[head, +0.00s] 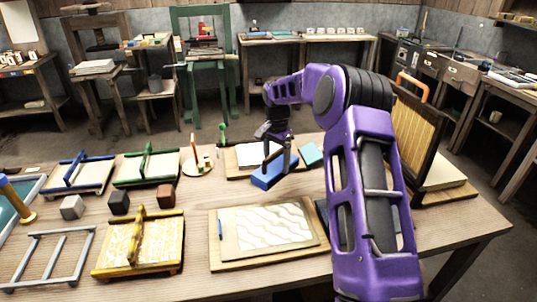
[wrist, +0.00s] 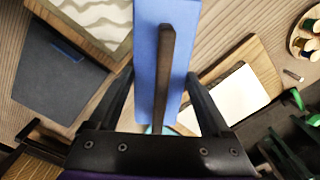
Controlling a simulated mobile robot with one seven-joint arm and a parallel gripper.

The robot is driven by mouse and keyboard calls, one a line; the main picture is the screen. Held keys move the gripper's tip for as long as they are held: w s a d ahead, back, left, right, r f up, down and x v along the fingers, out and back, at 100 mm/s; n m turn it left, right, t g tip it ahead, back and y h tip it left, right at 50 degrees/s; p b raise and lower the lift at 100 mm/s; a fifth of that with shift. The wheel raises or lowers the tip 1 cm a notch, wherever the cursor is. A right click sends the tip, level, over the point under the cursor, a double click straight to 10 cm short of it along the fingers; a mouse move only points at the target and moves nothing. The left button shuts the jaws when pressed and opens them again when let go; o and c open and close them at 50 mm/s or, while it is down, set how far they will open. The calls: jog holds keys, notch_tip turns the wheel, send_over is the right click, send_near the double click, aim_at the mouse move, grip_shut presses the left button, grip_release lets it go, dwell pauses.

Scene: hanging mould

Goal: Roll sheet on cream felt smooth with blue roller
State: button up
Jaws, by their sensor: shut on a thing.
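My gripper (head: 284,160) is shut on the dark wooden handle of a blue tool, which I take for the blue roller (head: 267,175). In the wrist view the roller (wrist: 150,60) lies lengthwise between the fingers. It is over or near the gap between two boards; I cannot tell whether it touches the table. A cream felt (head: 232,243) lies on a wooden board nearer the front, with a white sheet (head: 268,226) showing wavy ripples on it. The sheet's corner also shows in the wrist view (wrist: 100,12). The roller is apart from this sheet.
Behind the roller, another board bears a flat white sheet (head: 250,155). A dark slab (wrist: 60,85) lies beside the felt board, partly hidden by my arm in the head view. Blue, green and yellow framed tools (head: 140,245) stand at left. A tall framed screen (head: 415,125) stands at right.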

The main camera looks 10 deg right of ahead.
jog(key=s+d+n+p, duration=0.1)
jog(key=s+d+n, duration=0.3)
jog(key=s+n, duration=0.75)
jog(key=shift+m, duration=0.55)
jog(key=a+f+b, duration=0.1)
jog(key=a, duration=0.4)
jog(key=s+a+f+b, duration=0.1)
jog(key=a, duration=0.5)
jog(key=s+a+f+b, duration=0.1)
jog(key=a+f, duration=0.1)
jog(key=a, duration=0.4)
jog(key=shift+s, duration=0.25)
jog(key=shift+f+b, duration=0.7)
jog(key=shift+f, duration=0.05)
jog(key=shift+f+b, duration=0.5)
jog(key=shift+f, duration=0.25)
